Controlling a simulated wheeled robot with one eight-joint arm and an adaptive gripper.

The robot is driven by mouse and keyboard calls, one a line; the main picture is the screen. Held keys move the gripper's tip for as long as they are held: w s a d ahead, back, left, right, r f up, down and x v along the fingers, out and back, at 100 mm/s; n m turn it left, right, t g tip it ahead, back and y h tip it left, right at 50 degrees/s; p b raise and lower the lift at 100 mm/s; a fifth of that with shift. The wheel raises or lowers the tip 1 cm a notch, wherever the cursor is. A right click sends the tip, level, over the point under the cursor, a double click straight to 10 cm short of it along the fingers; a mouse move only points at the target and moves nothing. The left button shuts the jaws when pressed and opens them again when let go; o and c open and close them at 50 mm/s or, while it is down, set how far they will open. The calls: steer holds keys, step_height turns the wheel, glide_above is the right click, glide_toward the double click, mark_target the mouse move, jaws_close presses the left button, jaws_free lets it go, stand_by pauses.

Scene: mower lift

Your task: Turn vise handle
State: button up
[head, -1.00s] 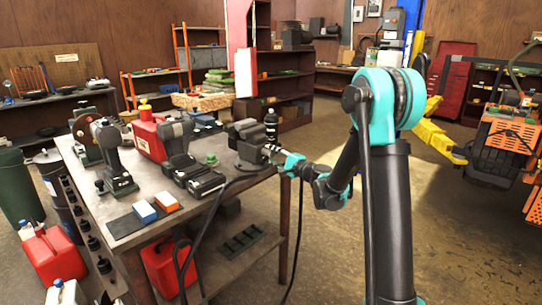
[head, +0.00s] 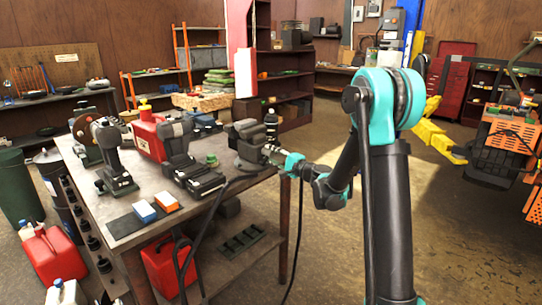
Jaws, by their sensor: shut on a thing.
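The dark metal vise (head: 248,145) is mounted at the right end of the workbench (head: 130,222) in the head view. My gripper (head: 273,154) reaches in from the right at bench height, at the vise's right side where its screw and handle are. My gripper is shut on the vise handle, which is small here and mostly hidden by the fingers. The angle of the handle cannot be made out.
Cordless drills (head: 112,155) and a red jerry can (head: 147,138) stand on the bench left of the vise. A dark bottle (head: 270,124) stands behind it. A black cable hangs off the bench's front. Open floor lies right of the bench.

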steer(key=shift+s+n, duration=0.15)
steer(key=shift+n, duration=0.75)
stand_by(1.3)
steer(key=o, duration=1.2)
steer(key=v, duration=1.2)
steer(key=shift+f, duration=0.1)
